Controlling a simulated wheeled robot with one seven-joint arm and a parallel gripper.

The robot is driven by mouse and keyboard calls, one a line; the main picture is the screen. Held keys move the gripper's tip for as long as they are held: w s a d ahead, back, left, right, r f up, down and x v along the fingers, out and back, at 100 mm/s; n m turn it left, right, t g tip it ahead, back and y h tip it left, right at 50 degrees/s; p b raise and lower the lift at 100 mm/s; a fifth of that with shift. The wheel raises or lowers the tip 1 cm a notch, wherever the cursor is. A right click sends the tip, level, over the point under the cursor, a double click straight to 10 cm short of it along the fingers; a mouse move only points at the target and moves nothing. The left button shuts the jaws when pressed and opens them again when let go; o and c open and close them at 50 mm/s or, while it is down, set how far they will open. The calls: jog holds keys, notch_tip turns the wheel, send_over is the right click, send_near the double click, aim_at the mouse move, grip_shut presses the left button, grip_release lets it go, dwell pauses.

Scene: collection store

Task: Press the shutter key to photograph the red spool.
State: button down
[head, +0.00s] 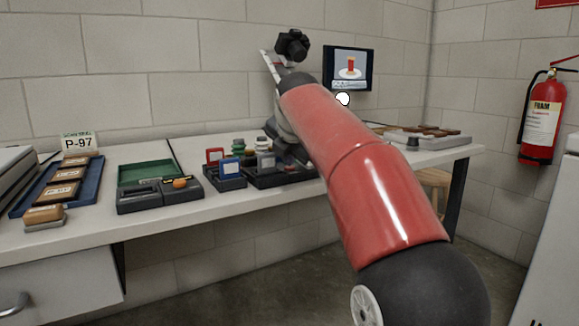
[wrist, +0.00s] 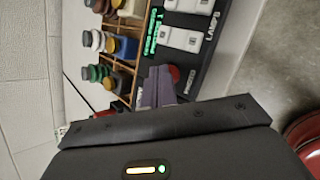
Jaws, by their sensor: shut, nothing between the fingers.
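The red spool shows as a picture on the wall monitor (head: 363,84) in the head view, standing on a pale round base. I cannot make out the real spool; my red arm covers that part of the bench. A black camera (head: 292,44) sits high on a stand by the wall. In the wrist view my gripper (wrist: 158,84) is shut and empty, its fingertips close beside a round red key (wrist: 174,74) on a dark key panel (wrist: 207,62). I cannot tell whether they touch it. White keys (wrist: 180,38) and green display text (wrist: 153,30) are farther along the panel.
A wooden divided tray (wrist: 125,72) with several coloured bottles lies beside the panel. On the bench in the head view are a blue tray (head: 93,185), a green-lined box (head: 146,171) and a P-97 sign (head: 78,143). A fire extinguisher (head: 543,118) hangs at right.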

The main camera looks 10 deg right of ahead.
aim_at(290, 169)
jog(key=shift+r+p, duration=0.85)
jog(key=shift+p, duration=0.2)
notch_tip(290, 169, up, 5)
jog(key=p, duration=0.5)
dwell(0.4)
